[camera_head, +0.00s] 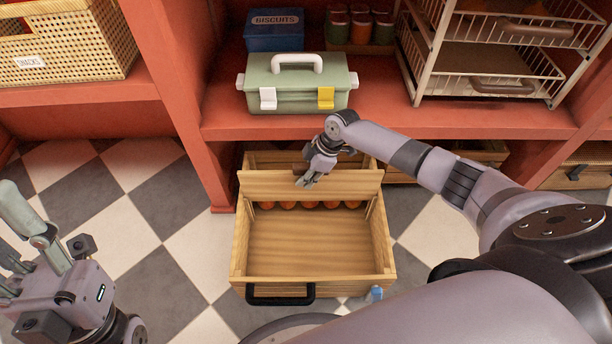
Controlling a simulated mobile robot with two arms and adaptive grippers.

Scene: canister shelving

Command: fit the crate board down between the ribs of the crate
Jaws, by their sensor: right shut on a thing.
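The crate board (265,186) is a flat pale wooden panel held upright across the back part of the wooden crate (238,250). My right gripper (308,180) is shut on its upper edge near the middle. The board's lower edge is above the crate floor, and several orange round items (308,205) show beneath it. Ribs (377,208) show on the side walls below the board's ends; whether the ends line up with them I cannot tell. My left gripper (18,235) is open and empty at the far left, away from the crate.
A red shelf (225,122) overhangs the crate's back. On it are a green toolbox (297,88), a blue biscuits tin (274,32), jars (360,28) and wire baskets (490,55). A wicker basket (75,45) stands upper left. Checkered floor (160,250) is clear left of the crate.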

